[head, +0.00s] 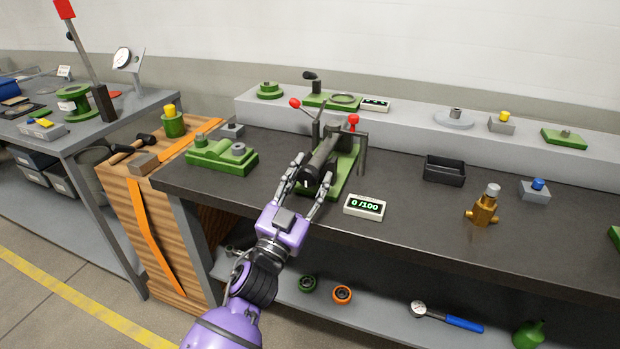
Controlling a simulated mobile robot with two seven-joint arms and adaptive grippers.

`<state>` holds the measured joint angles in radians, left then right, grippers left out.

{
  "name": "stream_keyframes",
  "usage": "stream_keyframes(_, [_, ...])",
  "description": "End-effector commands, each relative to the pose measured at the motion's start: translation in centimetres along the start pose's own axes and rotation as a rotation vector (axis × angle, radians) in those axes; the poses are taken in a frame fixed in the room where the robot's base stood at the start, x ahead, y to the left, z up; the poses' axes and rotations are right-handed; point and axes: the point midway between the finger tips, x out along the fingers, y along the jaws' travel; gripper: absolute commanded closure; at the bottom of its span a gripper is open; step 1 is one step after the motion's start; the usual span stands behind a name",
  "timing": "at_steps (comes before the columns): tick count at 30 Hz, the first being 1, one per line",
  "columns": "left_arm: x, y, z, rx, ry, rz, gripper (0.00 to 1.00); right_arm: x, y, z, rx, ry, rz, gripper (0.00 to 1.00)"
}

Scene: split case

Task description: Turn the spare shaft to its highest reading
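A dark cylindrical shaft (323,155), which looks like the spare shaft, lies in a green fixture (345,173) on the dark workbench. Red-knobbed levers stand at the fixture, one with its red knob (295,103) at the left. A small white display (364,206) in front of the fixture reads 0/100. My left gripper (313,168) reaches in from the front, its fingers spread on either side of the shaft's near end. I cannot tell whether the fingers touch it. My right gripper is not in view.
A green block (220,157) stands left of the fixture. A black bin (444,170), a brass valve (484,206) and a blue-knobbed grey block (535,189) stand to the right. A raised grey shelf (400,118) runs behind. The bench between display and valve is clear.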

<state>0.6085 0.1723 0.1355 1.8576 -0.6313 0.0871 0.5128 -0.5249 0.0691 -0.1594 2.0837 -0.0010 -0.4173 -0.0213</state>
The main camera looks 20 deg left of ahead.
Motion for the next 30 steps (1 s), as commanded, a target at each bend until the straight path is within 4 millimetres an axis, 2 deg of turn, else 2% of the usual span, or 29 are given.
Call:
stream_keyframes(1, [-0.01, 0.00, 0.00, 0.000, 0.000, 0.000, 0.69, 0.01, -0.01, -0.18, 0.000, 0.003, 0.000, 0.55])
stream_keyframes(7, [-0.03, 0.12, -0.01, -0.001, 0.001, 0.002, 0.95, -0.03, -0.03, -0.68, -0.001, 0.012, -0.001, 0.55])
stream_keyframes(30, [-0.09, 0.39, 0.01, 0.031, 0.001, 0.021, 0.95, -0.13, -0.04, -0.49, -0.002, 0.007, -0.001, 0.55])
